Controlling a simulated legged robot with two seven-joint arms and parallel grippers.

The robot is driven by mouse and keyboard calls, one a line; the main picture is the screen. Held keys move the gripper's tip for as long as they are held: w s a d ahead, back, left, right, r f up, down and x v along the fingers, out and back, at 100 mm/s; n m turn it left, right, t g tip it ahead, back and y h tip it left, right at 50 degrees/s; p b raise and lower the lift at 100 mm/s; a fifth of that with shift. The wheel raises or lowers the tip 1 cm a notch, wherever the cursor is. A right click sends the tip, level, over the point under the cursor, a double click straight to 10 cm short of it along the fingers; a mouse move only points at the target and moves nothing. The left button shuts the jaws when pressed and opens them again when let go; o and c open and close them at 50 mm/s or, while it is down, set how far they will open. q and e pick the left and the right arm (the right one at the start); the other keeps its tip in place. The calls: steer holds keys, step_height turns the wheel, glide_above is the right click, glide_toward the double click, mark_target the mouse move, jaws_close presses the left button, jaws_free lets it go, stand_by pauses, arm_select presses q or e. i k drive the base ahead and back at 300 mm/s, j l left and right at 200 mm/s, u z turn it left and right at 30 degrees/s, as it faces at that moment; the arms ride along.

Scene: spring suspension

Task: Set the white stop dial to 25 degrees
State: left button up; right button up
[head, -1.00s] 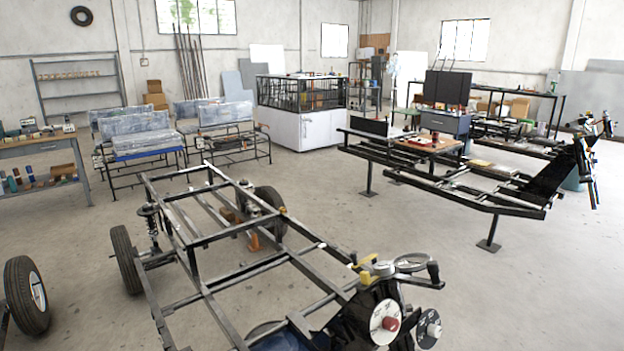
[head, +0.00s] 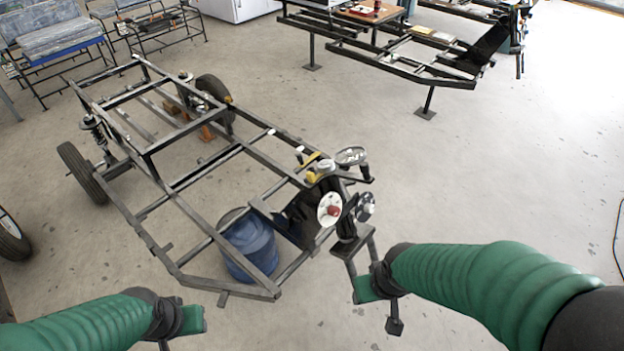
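The white stop dial (head: 330,209) is a white disc with a red knob at its centre, upright at the front right end of the black tube frame in the head view. Its marks are too small to read. A grey dial (head: 366,207) stands just right of it. My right gripper (head: 358,250) is below the two dials, near the frame's end, apparently clear of the white dial; its finger gap cannot be made out. My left gripper (head: 180,322) is low at the left, well away from the dial, its fingers small and partly hidden.
A handwheel (head: 351,156) with a black handle and yellow parts (head: 318,168) sit above the dial. A blue drum (head: 250,246) stands under the tube frame (head: 190,215). A second frame (head: 400,55) is at the back.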

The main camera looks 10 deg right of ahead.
mark_target(369, 208)
steer(key=i+z, duration=0.4)
steer(key=i+j+z, duration=0.2)
steer(key=i+z, duration=0.15)
steer(key=i+j+z, duration=0.25)
steer(key=z, duration=0.15)
steer(key=i, duration=0.15)
